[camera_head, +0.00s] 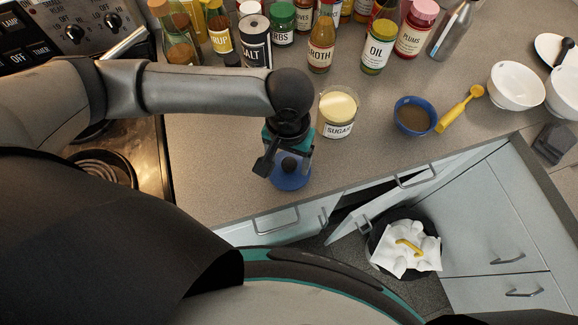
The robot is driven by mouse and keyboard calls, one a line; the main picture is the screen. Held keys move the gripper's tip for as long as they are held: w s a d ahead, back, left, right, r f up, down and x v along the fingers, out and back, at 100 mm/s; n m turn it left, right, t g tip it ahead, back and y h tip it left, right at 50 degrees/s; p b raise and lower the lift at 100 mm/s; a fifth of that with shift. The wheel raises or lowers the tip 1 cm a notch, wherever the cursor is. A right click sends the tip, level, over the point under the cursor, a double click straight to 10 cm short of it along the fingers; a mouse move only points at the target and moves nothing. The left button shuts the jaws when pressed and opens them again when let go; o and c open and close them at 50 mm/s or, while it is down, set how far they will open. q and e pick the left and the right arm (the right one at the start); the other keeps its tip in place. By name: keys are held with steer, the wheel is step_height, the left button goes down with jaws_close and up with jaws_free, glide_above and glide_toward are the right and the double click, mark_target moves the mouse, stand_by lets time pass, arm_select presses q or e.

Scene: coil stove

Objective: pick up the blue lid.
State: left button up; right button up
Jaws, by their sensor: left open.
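The blue lid (292,181) is round and lies near the front edge of the counter, left of centre. My left gripper (280,164) comes down over it from above, with its dark fingers at the lid's middle and far side. The gripper is open. It hides part of the lid, and I cannot tell whether the fingers touch it. My right gripper is not in view.
A sugar jar (337,113) stands just behind and right of my left gripper. A blue bowl (413,116) and yellow spoon (461,109) lie further right. Bottles, including oil (378,50), crowd the back. The stove (101,170) is left. A cabinet door (372,213) stands open below.

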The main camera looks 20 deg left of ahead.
arm_select(q)
steer(key=shift+f, duration=0.45)
steer(key=shift+c, duration=0.3)
jaws_close()
